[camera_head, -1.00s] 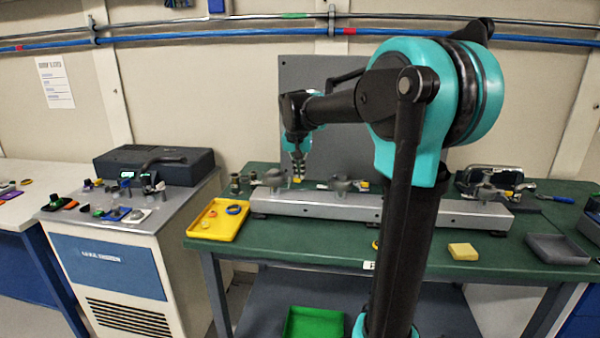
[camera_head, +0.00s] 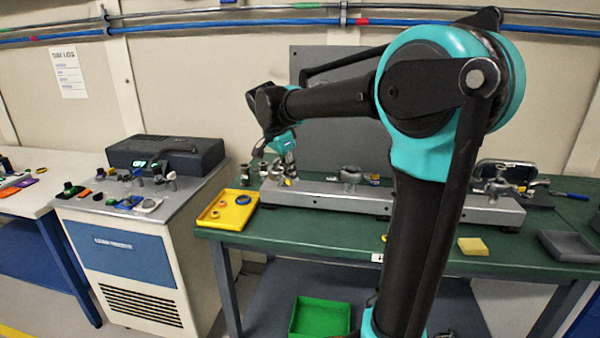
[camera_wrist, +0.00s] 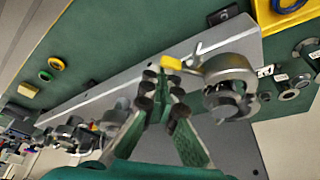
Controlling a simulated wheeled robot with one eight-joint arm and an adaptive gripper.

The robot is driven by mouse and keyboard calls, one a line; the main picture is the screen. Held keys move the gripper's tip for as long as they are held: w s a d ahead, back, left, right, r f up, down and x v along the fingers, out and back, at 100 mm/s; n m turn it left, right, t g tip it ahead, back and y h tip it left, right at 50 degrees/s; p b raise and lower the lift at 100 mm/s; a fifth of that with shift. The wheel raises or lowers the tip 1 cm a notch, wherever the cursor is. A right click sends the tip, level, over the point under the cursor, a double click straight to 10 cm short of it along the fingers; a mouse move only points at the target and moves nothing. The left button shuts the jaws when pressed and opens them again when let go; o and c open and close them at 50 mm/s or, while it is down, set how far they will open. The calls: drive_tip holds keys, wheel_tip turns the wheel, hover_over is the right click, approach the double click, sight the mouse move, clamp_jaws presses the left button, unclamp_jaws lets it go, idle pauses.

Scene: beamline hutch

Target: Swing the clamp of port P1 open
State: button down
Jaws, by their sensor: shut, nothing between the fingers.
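A long grey rail (camera_head: 330,199) on the green bench carries several round metal ports with clamps. The leftmost one in the head view, a port clamp (camera_head: 271,171), stands at the rail's left end; I cannot read a P1 label. In the wrist view a metal clamp ring (camera_wrist: 230,78) around a port cone lies just right of my fingers, with a yellow-tipped lever (camera_wrist: 171,63) reaching left from it. My gripper (camera_wrist: 162,78) is shut and empty, its fingertips close to the yellow tip; whether they touch is unclear. In the head view my gripper (camera_head: 289,172) hangs over the rail's left end.
A yellow tray (camera_head: 228,210) with rings stands left of the rail. Another port knob (camera_head: 350,174) rises further right on it. A yellow block (camera_head: 473,246) and grey tray (camera_head: 568,247) lie at the front right. A grey panel (camera_head: 335,65) stands behind.

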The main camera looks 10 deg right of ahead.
drive_tip(key=shift+s+a, duration=0.25)
drive_tip(key=shift+a, duration=0.6)
drive_tip(key=shift+s+a, duration=0.25)
drive_tip(key=shift+a, duration=0.7)
